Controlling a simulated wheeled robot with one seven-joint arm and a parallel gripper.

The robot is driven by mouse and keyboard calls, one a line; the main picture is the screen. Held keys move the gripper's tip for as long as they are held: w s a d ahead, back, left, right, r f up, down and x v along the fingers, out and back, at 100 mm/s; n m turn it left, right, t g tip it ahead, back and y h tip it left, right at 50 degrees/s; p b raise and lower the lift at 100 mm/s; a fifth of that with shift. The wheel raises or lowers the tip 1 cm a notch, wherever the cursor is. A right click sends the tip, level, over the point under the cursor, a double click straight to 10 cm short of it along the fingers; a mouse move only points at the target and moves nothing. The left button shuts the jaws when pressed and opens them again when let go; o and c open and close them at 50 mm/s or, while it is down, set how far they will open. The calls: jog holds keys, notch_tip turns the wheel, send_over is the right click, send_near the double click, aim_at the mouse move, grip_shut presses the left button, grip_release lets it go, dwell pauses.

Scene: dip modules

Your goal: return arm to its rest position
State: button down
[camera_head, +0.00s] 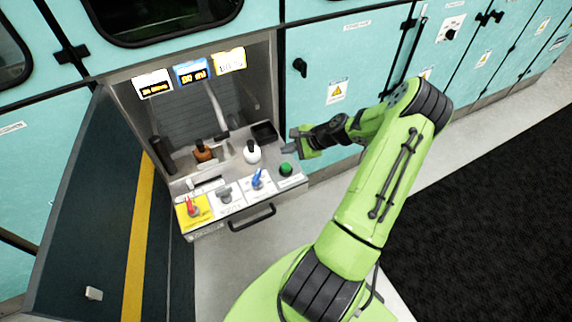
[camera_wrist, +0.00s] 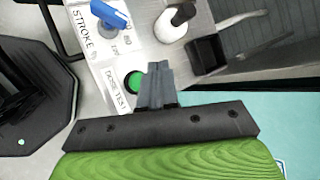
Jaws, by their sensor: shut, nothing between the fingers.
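My gripper (camera_head: 291,143) is at the right edge of the control station in the head view, above and just right of the green button (camera_head: 286,169). In the wrist view my gripper (camera_wrist: 158,68) has its grey fingers together, with nothing between them. The green button (camera_wrist: 134,82) shows just left of the fingertips there, beside a "DOSE TEST" label. Whether the fingers touch the panel is hard to tell. My green arm reaches from the bottom of the head view up to the right and bends back left to the station.
The panel holds a blue switch (camera_head: 257,180), a red switch (camera_head: 192,207), a white-based knob (camera_head: 252,152) and an orange-based knob (camera_head: 203,151). A handle (camera_head: 252,218) juts out in front. Teal cabinets (camera_head: 340,75) stand behind my arm. The floor (camera_head: 480,190) to the right is clear.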

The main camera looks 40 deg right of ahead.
dwell(0.3)
jog(key=s+a+r+n+g+h+p, duration=0.1)
jog(key=a+r+n+g, duration=0.2)
jog(key=a+r+n, duration=0.45)
jog(key=s+a+r+n+g+h, duration=0.2)
jog(key=a+r+n, duration=0.3)
jog(key=a+r, duration=0.45)
jog(key=s+a+r+n+t, duration=0.1)
jog(key=s+a+r+n, duration=0.3)
jog(key=s+r, duration=0.2)
jog(key=s+a+r+n+t+p, duration=0.1)
jog(key=s+a+r+n, duration=0.4)
jog(key=s, duration=0.5)
jog(key=shift+a+r+h, duration=0.2)
jog(key=shift+r+h, duration=0.2)
jog(key=shift+r, duration=0.15)
jog(key=shift+n, duration=0.25)
